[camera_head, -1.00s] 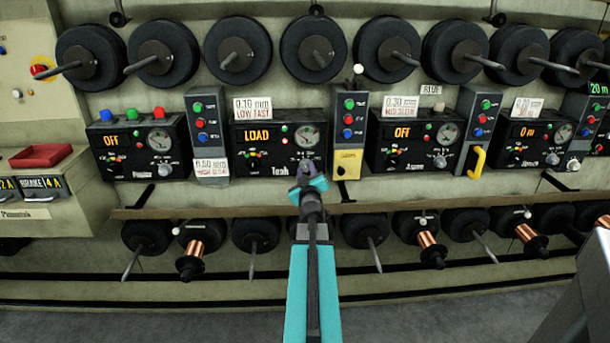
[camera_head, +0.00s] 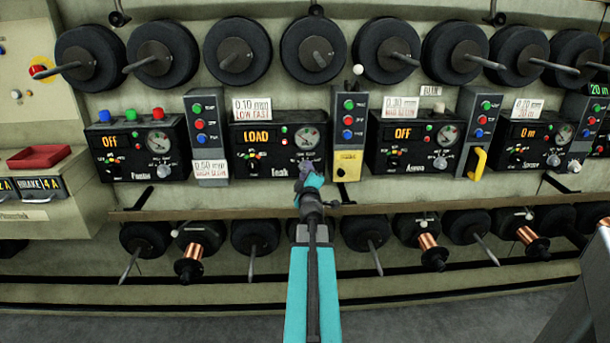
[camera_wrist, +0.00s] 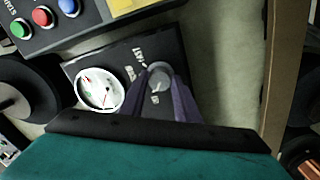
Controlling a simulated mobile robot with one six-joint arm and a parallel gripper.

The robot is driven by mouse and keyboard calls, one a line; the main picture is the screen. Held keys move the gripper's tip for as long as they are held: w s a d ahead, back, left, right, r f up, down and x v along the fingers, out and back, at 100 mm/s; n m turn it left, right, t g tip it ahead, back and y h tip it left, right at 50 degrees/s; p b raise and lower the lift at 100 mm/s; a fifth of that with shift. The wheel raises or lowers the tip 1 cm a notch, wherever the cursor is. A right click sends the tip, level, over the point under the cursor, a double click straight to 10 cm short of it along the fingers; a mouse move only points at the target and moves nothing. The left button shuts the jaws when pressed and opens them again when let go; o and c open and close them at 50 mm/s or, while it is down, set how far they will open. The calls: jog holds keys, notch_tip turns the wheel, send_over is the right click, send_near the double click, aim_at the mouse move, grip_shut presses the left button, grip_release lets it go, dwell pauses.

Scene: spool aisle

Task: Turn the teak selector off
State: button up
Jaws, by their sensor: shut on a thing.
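The teak unit (camera_head: 257,138) is a black box in the middle of the head view, with an amber display (camera_head: 257,136) reading LOAD, a lit red lamp and a round white gauge (camera_head: 306,138). Its label reads Teak. Its selector is a grey round knob (camera_wrist: 158,77) at the lower right of the panel, seen in the wrist view beside the gauge (camera_wrist: 99,89). My gripper (camera_head: 306,170) is at that corner in the head view and hides the knob there. In the wrist view my purple fingers (camera_wrist: 160,95) are shut on the selector knob, one on each side.
Neighbouring units show OFF: one at left (camera_head: 147,148) and one at right (camera_head: 410,145). A button post with a yellow plate (camera_head: 347,163) stands close right of my gripper. A ledge (camera_head: 240,211) and a lower row of spools (camera_head: 256,234) lie below. Black spools (camera_head: 314,50) line the top.

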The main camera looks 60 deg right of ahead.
jog(key=shift+s+d+r, duration=0.1)
jog(key=shift+s+d, duration=0.05)
jog(key=o, duration=1)
jog(key=shift+o, duration=0.2)
jog(key=shift+a, duration=0.25)
